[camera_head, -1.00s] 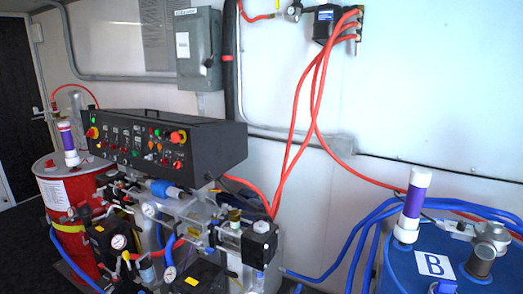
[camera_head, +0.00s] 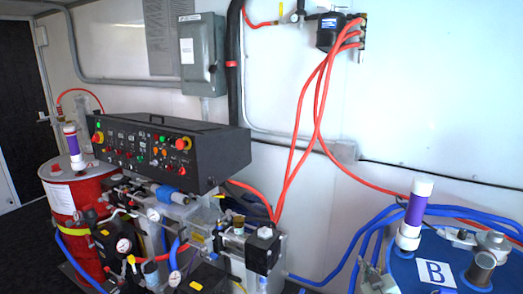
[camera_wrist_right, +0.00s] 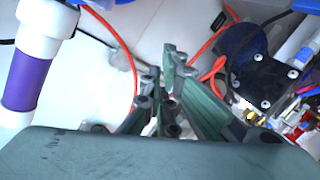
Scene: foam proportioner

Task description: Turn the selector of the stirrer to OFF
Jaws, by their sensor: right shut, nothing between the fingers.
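The black control panel (camera_head: 205,140) stands at the left of centre in the head view, with several small selectors, buttons and lamps on its sloped front. The labels are too small to read, so I cannot tell which selector is the stirrer's or where it points. My right gripper (camera_head: 372,278) shows at the bottom edge of the head view, right of the panel and well apart from it. In the right wrist view its dark green fingers (camera_wrist_right: 163,68) are shut and empty. My left gripper is not in view.
A blue drum marked B (camera_head: 410,270) with a white and purple cylinder (camera_head: 414,212) stands at the right. Red hoses (camera_head: 298,150) hang between the panel and the drum. Pumps and gauges (camera_head: 175,215) crowd below the panel. A red drum (camera_head: 85,190) stands at the left.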

